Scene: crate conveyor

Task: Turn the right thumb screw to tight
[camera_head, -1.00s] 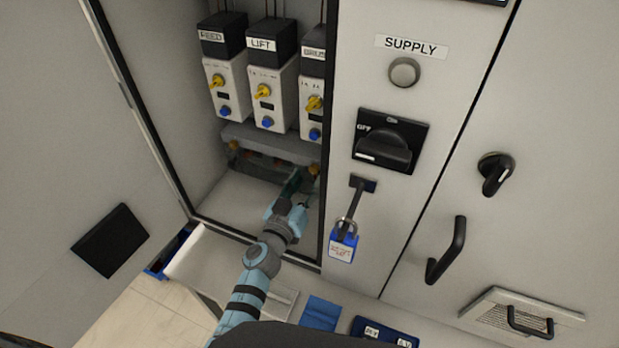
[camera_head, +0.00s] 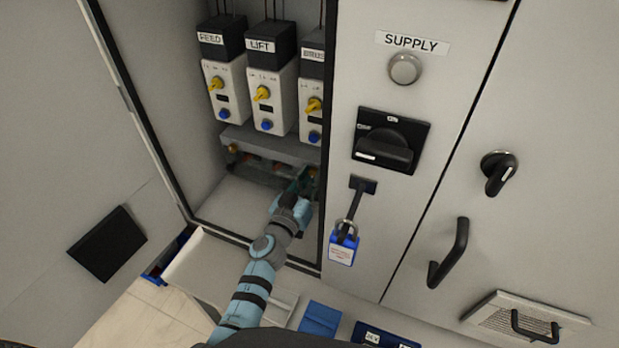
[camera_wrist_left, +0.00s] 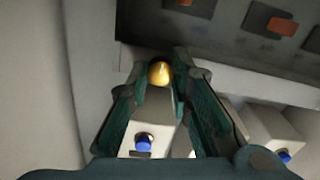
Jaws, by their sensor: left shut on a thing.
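The right thumb screw (camera_head: 313,172) is a small brass knob at the right end of a grey bar, low inside the open cabinet. My left gripper (camera_head: 305,178) reaches in from below and is shut on it. In the left wrist view the knob (camera_wrist_left: 160,72) sits between the two green fingertips (camera_wrist_left: 160,78). Its screw marking, if any, is not readable. The left thumb screw (camera_head: 232,149) is at the bar's other end, clear of the gripper. My right gripper is not in view.
The grey bar (camera_head: 270,145) sits below several drive units with yellow knobs and blue buttons. The cabinet's right edge (camera_head: 328,200) is close to my left gripper. A blue padlock (camera_head: 342,248) hangs on the panel right of it. The cabinet floor at left is free.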

